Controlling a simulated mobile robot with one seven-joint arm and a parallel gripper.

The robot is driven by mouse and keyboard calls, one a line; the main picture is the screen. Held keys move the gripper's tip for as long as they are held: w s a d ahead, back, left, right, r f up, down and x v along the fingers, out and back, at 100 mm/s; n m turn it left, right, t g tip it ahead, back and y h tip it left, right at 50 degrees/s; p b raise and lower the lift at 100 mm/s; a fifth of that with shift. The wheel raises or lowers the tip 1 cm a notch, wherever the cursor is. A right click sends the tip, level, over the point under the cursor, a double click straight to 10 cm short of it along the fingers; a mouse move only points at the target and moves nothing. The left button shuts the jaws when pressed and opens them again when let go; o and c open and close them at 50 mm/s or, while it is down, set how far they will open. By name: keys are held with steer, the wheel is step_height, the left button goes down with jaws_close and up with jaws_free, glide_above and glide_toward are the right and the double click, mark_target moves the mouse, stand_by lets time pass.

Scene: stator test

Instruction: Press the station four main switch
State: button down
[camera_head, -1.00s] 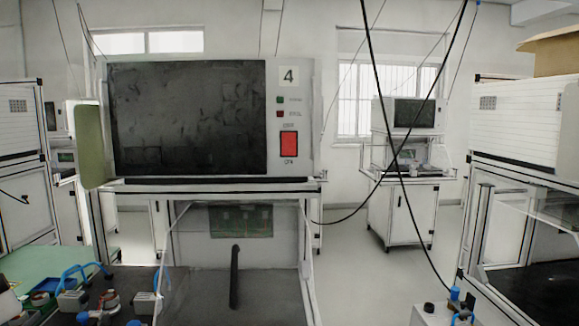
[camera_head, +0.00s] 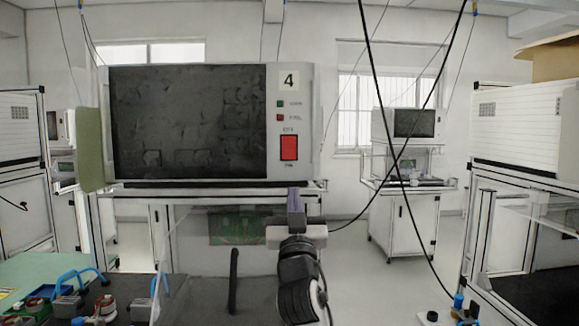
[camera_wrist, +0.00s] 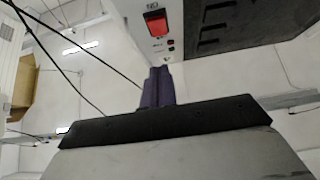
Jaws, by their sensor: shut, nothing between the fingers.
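The station with the "4" label (camera_head: 289,78) has a white cabinet with a large dark panel (camera_head: 190,122). Its red main switch (camera_head: 289,147) is on the right side of the front, below two small buttons, green (camera_head: 280,104) and red (camera_head: 280,118). My gripper (camera_head: 295,192) is shut and empty, pointing up, below the red switch and apart from it. In the wrist view the purple fingers (camera_wrist: 157,72) are together, and the red switch (camera_wrist: 156,23) shows beyond their tips, close to the top edge.
A shelf edge (camera_head: 210,190) runs under the cabinet, close to the fingertips. Black cables (camera_head: 385,100) hang to the right. Blue-handled parts (camera_head: 80,282) lie on the bench at lower left. Another station (camera_head: 408,123) stands behind at right.

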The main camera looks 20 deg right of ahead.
mark_target(289, 156)
steer(key=p+x, duration=0.1)
steer(key=x, duration=0.3)
steer(key=w+f+p+x, duration=0.1)
steer(key=p+x, duration=0.1)
steer(key=x, duration=0.2)
steer(key=p+x, duration=0.2)
steer(key=x, duration=0.2)
steer(key=shift+w+d+f, duration=0.2)
steer(key=shift+w+f, duration=0.05)
steer(key=shift+w, duration=0.1)
steer(key=shift+w+d+f, duration=0.1)
steer(key=shift+w, duration=0.2)
steer(key=shift+w+d+f, duration=0.1)
steer(key=shift+w+f, duration=0.05)
steer(key=shift+w, duration=0.25)
